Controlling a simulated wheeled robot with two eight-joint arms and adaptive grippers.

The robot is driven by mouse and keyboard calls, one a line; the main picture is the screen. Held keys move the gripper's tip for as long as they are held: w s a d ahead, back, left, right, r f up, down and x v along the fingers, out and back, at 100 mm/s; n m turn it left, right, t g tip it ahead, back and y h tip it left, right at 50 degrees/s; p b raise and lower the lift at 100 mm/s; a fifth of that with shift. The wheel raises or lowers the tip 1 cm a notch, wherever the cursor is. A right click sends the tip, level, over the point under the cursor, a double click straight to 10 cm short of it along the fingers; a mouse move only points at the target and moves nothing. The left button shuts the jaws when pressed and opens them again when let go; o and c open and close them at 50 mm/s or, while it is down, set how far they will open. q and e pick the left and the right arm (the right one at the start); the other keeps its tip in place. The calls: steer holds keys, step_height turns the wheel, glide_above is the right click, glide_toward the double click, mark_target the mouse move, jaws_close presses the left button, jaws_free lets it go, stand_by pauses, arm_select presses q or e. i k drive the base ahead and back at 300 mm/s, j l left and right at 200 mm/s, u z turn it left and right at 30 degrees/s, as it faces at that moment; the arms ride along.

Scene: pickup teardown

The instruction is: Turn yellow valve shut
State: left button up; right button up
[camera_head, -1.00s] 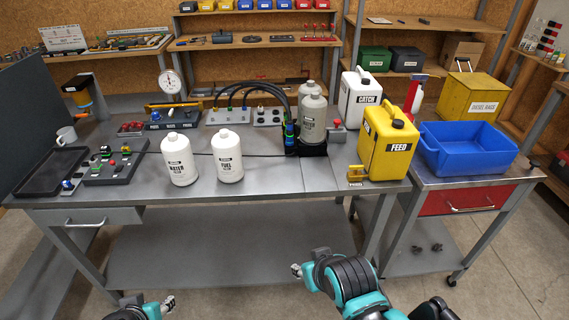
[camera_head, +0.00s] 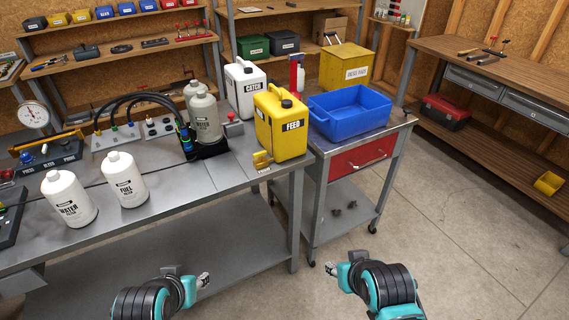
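A small yellow fitting (camera_head: 262,160), which looks like the yellow valve, sits at the front edge of the bench beside the yellow FEED can (camera_head: 281,128). The angle of its handle is too small to read. My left gripper (camera_head: 204,280) is low in front of the bench, below and left of the fitting, touching nothing I can see. My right gripper (camera_head: 331,268) is low over the floor, in front of the bench and cart, also apart from everything. The fingers of both are too small to tell open from shut.
A blue bin (camera_head: 349,122) stands on a cart with a red drawer right of the FEED can. The white CATCH can (camera_head: 244,88) and grey bottles (camera_head: 205,118) are behind. White WATER (camera_head: 68,199) and FUEL (camera_head: 125,180) bottles stand left.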

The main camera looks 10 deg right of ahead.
mark_target(260, 154)
steer(key=i+j+z, duration=0.15)
steer(key=j+z, duration=0.2)
steer(key=i+j+z, duration=0.15)
steer(key=z, duration=0.15)
steer(key=j+z, duration=0.35)
steer(key=i+j, duration=0.05)
steer(key=j, duration=0.05)
